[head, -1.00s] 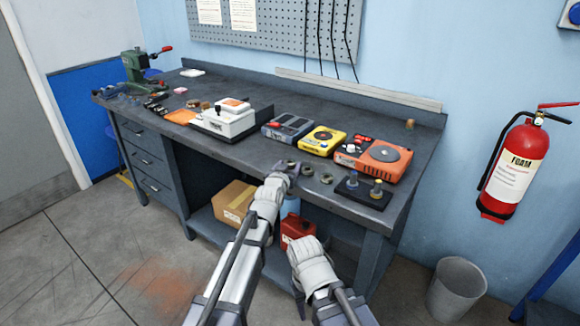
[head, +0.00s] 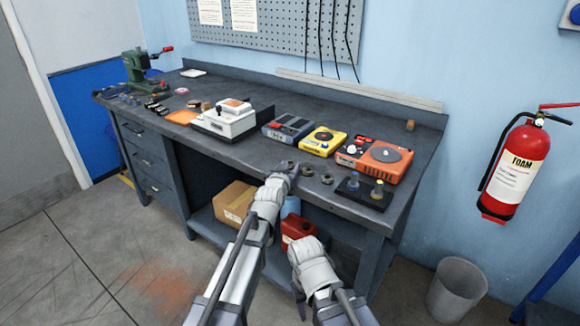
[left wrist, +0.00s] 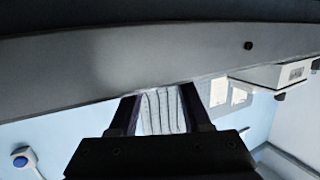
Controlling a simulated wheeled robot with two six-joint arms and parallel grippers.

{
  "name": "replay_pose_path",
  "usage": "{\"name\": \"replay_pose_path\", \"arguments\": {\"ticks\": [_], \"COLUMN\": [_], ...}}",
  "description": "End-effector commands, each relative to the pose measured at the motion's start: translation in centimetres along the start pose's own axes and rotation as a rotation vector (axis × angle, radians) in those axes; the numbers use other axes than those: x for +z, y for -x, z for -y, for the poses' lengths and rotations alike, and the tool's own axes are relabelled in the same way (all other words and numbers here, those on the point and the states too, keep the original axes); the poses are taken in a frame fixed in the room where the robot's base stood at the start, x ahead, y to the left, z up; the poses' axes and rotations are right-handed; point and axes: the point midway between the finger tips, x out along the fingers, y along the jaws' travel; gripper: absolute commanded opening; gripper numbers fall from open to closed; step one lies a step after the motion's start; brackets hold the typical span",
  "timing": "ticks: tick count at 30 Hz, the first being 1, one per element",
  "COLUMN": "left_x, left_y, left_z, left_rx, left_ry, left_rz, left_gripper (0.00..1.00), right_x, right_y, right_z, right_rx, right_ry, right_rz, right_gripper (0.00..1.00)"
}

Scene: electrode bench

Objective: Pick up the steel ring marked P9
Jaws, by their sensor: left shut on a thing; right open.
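Small dark steel rings lie near the front edge of the bench, one in the middle (head: 307,171) and one on the right (head: 327,179). A third ring is at the fingertips of my left gripper (head: 290,169), which is shut on it at the bench's front edge; the fingers partly hide it. No P9 marking is legible on any ring. In the left wrist view the two dark fingers (left wrist: 163,108) show, but the ring cannot be made out. My right gripper (head: 301,302) is open and low in front of the bench, partly hidden by its wrist.
Behind the rings stand a grey device (head: 288,127), a yellow one (head: 323,140) and an orange one (head: 375,157). A black block with two posts (head: 362,193) sits right of the rings.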

Motion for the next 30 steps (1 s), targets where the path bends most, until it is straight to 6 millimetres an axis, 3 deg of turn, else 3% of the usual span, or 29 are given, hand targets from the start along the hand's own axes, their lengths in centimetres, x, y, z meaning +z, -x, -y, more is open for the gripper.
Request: {"name": "replay_pose_path", "arguments": {"ticks": [8,24,30], "left_x": [-1.5,-9.1,-9.9], "left_y": [0.3,1.8,2.0], "left_z": [0.0,0.0,0.0], "left_rx": [0.0,0.0,0.0], "left_ry": [0.0,0.0,0.0], "left_rz": [-0.001,-0.001,-0.001], "left_gripper": [0.0,0.0,0.0], "right_x": [0.1,0.5,0.6], "right_y": [1.5,9.2,10.1], "right_z": [-0.1,-0.9,-1.0], "right_rx": [0.0,0.0,0.0], "right_ry": [0.0,-0.001,-0.001], "right_rz": [0.0,0.0,0.0], "right_gripper": [0.5,0.5,0.5]}}
